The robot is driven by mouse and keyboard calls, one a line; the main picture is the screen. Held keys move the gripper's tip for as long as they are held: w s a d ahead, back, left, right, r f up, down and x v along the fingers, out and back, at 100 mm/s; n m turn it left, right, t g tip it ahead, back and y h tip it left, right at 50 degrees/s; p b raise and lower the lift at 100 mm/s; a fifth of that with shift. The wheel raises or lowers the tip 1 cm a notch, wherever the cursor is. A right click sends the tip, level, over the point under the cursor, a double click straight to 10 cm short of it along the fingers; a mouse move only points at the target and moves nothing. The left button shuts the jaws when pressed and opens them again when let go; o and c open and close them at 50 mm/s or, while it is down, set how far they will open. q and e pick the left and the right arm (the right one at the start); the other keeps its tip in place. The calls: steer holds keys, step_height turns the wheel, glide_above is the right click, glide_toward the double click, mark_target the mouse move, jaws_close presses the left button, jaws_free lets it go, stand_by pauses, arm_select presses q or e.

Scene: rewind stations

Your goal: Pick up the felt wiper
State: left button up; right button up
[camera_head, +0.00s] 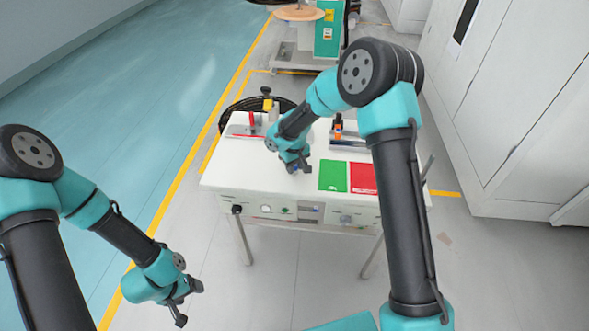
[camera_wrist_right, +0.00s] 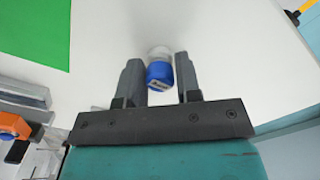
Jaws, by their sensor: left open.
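A small cylinder with a blue body and a white end (camera_wrist_right: 160,72) is between the two fingers of my right gripper (camera_wrist_right: 161,80) in the right wrist view. It may be the felt wiper; its felt is not clear to see. The fingers are close on both sides of it, and I cannot tell whether they touch it. In the head view my right gripper (camera_head: 295,169) points down at the white table top (camera_head: 245,170), with a bit of blue at its tips. My left gripper (camera_head: 188,305) is open and empty, low in front of the table, away from it.
A green card (camera_head: 333,175) and a red card (camera_head: 362,178) lie right of my right gripper. A grey fixture with an orange part (camera_head: 345,135) stands behind them. A red-edged plate (camera_head: 243,130) and a black coil (camera_head: 260,103) are at the back left. The front left table top is clear.

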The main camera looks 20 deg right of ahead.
mark_target(295, 166)
steer(key=c, duration=0.5)
steer(key=shift+r, duration=0.1)
steer(key=shift+r, duration=0.55)
steer(key=shift+s+r, duration=0.25)
steer(key=shift+r, duration=0.9)
steer(key=s+a, duration=0.1)
steer(key=s, duration=0.4)
steer(key=s+a+r, duration=0.1)
steer(key=s+a, duration=0.1)
steer(key=s, duration=0.3)
steer(key=s+a, duration=0.1)
steer(key=s, duration=0.4)
steer(key=shift+a+r, duration=0.2)
